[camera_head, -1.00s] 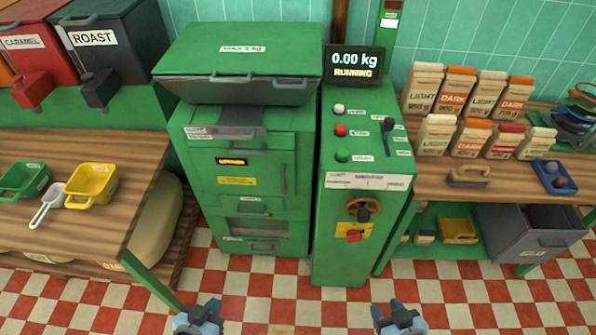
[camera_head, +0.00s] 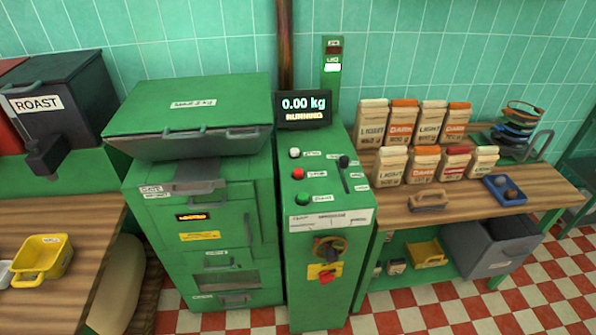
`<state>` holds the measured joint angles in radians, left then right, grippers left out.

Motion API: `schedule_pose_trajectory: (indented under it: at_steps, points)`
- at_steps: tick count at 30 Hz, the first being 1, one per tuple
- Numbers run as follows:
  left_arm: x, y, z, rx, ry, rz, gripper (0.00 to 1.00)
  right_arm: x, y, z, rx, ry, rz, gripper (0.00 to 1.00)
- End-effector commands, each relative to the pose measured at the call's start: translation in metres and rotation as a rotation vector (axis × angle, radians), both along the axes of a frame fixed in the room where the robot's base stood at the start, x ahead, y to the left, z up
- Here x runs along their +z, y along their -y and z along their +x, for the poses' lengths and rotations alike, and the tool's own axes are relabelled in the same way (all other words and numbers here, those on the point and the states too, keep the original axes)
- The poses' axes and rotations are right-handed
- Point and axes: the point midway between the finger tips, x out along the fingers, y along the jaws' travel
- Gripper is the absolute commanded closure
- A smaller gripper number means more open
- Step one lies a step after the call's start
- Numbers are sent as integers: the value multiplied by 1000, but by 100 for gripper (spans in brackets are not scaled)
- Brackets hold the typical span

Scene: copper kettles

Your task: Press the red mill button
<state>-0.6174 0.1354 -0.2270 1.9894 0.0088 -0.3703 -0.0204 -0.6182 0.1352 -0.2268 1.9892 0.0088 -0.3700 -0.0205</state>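The red button (camera_head: 298,174) sits on the sloped top of the green control console (camera_head: 335,215), between a white button (camera_head: 294,153) above it and a green button (camera_head: 302,199) below it. A small label stands to its right. A black lever (camera_head: 344,162) rises at the right of the buttons. The display (camera_head: 304,105) behind the console reads 0.00 kg, with a line below that looks like RUNNING. The green mill (camera_head: 205,195) stands left of the console with its lid shut. Neither of my grippers is in view.
A wooden shelf (camera_head: 455,200) at right holds several paper bags and a blue tray (camera_head: 505,190). A wooden counter (camera_head: 75,235) at left holds a yellow scoop (camera_head: 42,258). The console's lower front has a dial (camera_head: 327,248) and a red switch (camera_head: 326,276). Checkered floor shows at lower right.

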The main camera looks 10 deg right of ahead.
Motion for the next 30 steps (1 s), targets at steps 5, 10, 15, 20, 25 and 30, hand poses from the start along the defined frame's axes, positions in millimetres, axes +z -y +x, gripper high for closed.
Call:
schedule_pose_trajectory:
  at_steps: [5, 10, 15, 20, 25, 30]
  points:
    - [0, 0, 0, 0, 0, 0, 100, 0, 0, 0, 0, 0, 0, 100]
    - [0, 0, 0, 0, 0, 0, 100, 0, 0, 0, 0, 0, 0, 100]
    - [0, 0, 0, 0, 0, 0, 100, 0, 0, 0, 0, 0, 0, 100]
    - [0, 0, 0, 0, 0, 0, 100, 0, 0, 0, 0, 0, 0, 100]
    - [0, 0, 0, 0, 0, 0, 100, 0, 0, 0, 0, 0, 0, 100]
    - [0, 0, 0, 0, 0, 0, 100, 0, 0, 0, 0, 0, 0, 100]
